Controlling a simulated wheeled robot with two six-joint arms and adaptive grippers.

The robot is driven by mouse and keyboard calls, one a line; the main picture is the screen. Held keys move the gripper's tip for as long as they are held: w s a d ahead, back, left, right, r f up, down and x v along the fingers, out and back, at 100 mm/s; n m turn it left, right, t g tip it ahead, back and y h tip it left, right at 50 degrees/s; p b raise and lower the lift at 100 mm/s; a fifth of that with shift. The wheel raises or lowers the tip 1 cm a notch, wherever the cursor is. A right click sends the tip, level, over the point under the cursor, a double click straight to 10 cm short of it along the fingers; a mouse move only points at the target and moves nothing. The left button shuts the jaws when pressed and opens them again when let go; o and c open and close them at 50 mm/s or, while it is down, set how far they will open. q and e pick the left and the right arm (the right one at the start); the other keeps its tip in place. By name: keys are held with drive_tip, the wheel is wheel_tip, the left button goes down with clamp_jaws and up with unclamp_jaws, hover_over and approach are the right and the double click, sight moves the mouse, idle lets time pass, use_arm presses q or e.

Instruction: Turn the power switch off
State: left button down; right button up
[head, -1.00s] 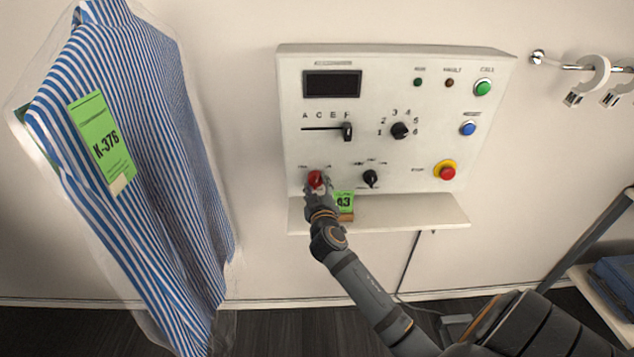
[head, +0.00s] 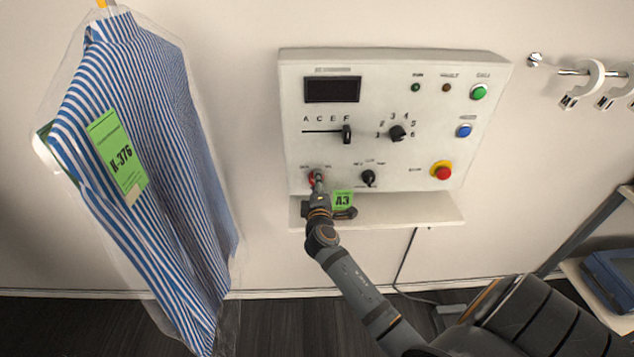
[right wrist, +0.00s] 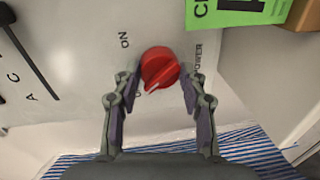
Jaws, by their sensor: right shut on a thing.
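The red power switch (head: 311,178) is a round knob at the lower left of the white control panel (head: 330,120). In the right wrist view the power switch (right wrist: 160,64) lies between the fingers of my right gripper (right wrist: 160,84). The fingers are shut on its sides. The knob's white mark points down and left, away from ON, toward a label mostly hidden by the left finger. In the head view my right gripper (head: 317,183) covers part of the knob. My left gripper is not in view.
A black selector knob (head: 368,178) and a green A3 tag (head: 342,200) are close on the right. A shelf (head: 420,212) juts out below. A bagged striped shirt (head: 150,150) hangs at left. A red stop button (head: 441,170) is at the panel's lower right.

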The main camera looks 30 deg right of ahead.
drive_tip(key=shift+r+n, duration=0.1)
drive_tip(key=shift+n, duration=0.4)
idle(0.3)
drive_tip(key=o, duration=1.1)
drive_tip(key=shift+o, duration=0.2)
drive_tip(key=shift+a, duration=0.1)
drive_tip(key=f+v, duration=0.1)
drive_tip(key=v, duration=1.1)
drive_tip(key=shift+r, duration=0.45)
